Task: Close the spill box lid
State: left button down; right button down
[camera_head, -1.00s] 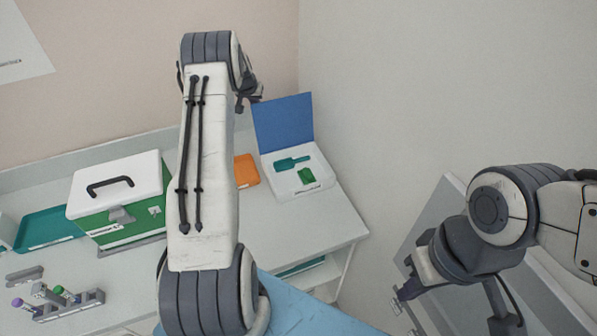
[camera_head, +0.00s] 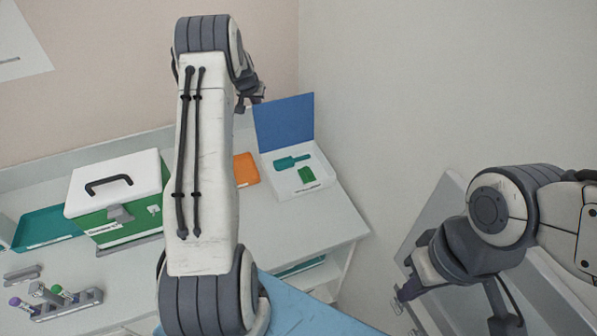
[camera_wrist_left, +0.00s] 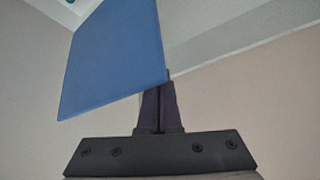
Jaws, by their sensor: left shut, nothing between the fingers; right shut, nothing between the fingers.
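The spill box (camera_head: 316,187) is a small white box at the right back of the bench. Its blue lid (camera_head: 284,122) stands open, upright at the back of the box. A teal scoop (camera_head: 291,162) and a green item (camera_head: 306,174) lie in it. My left gripper (camera_head: 252,97) is up by the lid's upper left, mostly hidden behind my arm. In the left wrist view its shut fingers (camera_wrist_left: 161,100) are empty beside the edge of the blue lid (camera_wrist_left: 115,55); I cannot tell if they touch. My right gripper (camera_head: 400,298) is shut and empty, low at the right, away from the box.
A white-lidded green case (camera_head: 120,185), a teal tray (camera_head: 45,228) and a tube rack (camera_head: 66,305) stand on the left of the bench. An orange item (camera_head: 246,169) lies left of the spill box. A plain wall rises to the box's right.

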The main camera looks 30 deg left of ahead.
pick_arm(q)
jog(key=shift+s+d+r+b, duration=0.25)
jog(key=shift+s+d+r, duration=0.05)
jog(key=shift+s+d, duration=0.35)
jog(key=shift+s+d+r+b, duration=0.3)
jog(key=shift+s+d, duration=0.2)
jog(key=shift+d, duration=0.2)
jog(key=shift+s+d+r+b, duration=0.2)
jog(key=shift+s+d+r, duration=0.1)
jog(key=shift+s+d, duration=0.35)
notch_tip(320, 180, up, 8)
jog(key=p, duration=0.5)
send_over(264, 112)
jog(key=s, duration=0.2)
jog(key=shift+w+d, duration=0.15)
jog(key=shift+d, duration=0.1)
